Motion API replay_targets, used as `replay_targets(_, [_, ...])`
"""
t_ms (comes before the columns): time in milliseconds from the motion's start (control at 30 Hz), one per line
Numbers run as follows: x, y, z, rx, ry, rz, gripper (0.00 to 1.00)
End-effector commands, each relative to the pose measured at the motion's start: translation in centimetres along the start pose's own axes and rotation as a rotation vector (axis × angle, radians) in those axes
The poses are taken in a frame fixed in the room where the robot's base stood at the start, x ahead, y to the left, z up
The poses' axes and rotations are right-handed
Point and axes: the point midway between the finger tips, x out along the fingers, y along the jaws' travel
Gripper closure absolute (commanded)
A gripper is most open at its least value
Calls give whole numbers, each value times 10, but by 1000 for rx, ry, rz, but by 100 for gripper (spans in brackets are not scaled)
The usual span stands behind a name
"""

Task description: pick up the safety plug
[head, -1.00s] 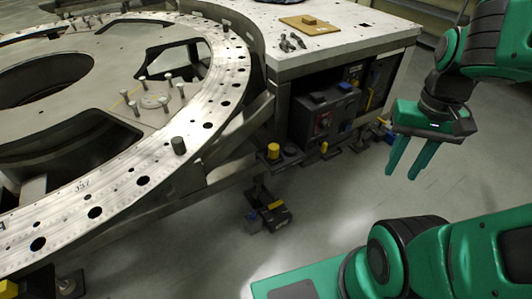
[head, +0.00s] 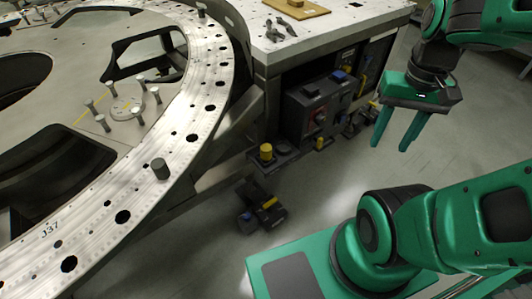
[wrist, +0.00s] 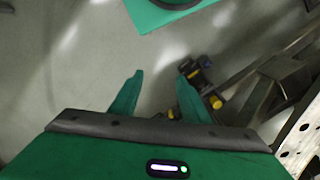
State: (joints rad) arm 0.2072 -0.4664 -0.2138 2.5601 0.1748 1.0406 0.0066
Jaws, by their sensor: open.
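A short dark grey-green cylinder (head: 160,168), which looks like the safety plug, stands upright on the pale metal ring (head: 180,152) of the turret plate, among its holes. A similar small plug (head: 201,10) stands farther back on the ring. My gripper (head: 391,146) is open and empty, pointing down over open floor, well to the right of the ring. In the wrist view its two green fingers (wrist: 160,76) are apart with only floor between them. The grey-green plug cannot be made out in the wrist view.
Several silver pins (head: 127,104) stand on the plate inside the ring. A workbench (head: 340,25) at the back holds small tools (head: 276,27) and a wooden board (head: 297,7). Dark equipment with a yellow cap (head: 266,152) sits below. Floor between ring and arm is mostly free.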

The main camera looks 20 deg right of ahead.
Motion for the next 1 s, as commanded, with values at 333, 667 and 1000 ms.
replay_targets(333, [20,-22,-33,58,-9,-6,40])
replay_targets(667, [89,-70,-103,195,-68,-97,40])
replay_targets(1000, [178,-127,-150,405,-184,-283,40])
